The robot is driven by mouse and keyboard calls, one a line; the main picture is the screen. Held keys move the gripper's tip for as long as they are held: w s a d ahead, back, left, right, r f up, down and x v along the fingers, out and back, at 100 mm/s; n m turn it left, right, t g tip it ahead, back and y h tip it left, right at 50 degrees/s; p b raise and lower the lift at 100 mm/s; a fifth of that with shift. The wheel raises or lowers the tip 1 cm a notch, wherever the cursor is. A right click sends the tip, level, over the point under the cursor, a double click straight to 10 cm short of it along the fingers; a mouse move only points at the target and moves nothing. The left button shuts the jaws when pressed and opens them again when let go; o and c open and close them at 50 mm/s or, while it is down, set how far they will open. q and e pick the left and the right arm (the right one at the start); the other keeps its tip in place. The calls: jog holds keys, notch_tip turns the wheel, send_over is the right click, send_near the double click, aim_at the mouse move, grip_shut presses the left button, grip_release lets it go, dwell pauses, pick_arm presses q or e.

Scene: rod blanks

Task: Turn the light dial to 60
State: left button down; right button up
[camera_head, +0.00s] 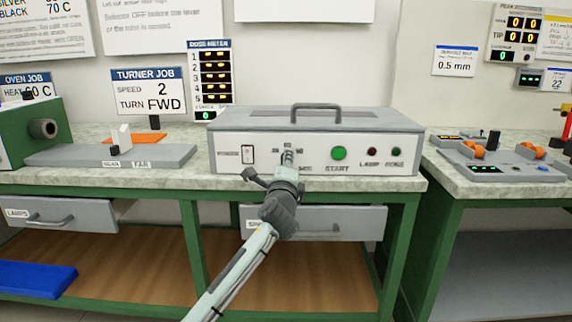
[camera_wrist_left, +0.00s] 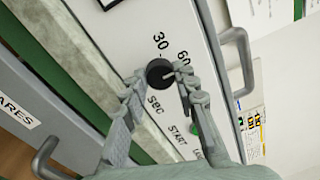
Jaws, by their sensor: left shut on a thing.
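The light dial (camera_wrist_left: 160,73) is a small black round knob on the white front panel of a grey box (camera_head: 230,152). In the left wrist view it sits between the fingertips of my left gripper (camera_wrist_left: 162,80), which is shut on it. The printed numbers 30 (camera_wrist_left: 160,41) and 60 (camera_wrist_left: 183,58) stand beside the knob, with "SEC" on the other side. A pale pointer line on the knob points roughly toward the 60 side; its exact alignment is hard to tell. In the head view my left gripper (camera_head: 288,157) hides the dial. My right gripper is not in view.
The panel also carries a power switch (camera_head: 248,154), a green START button (camera_head: 339,153) and small lamps to the right. A handle (camera_head: 316,106) stands on the lid. A drawer (camera_head: 350,221) is below the bench top.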

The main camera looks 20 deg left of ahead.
pick_arm(q)
jog(key=c, duration=1.4)
grip_release()
jog(key=shift+c, duration=0.2)
jog(key=shift+o, duration=1.4)
jog(key=shift+s, duration=0.1)
jog(key=v, duration=1.2)
jog(key=shift+d, duration=0.1)
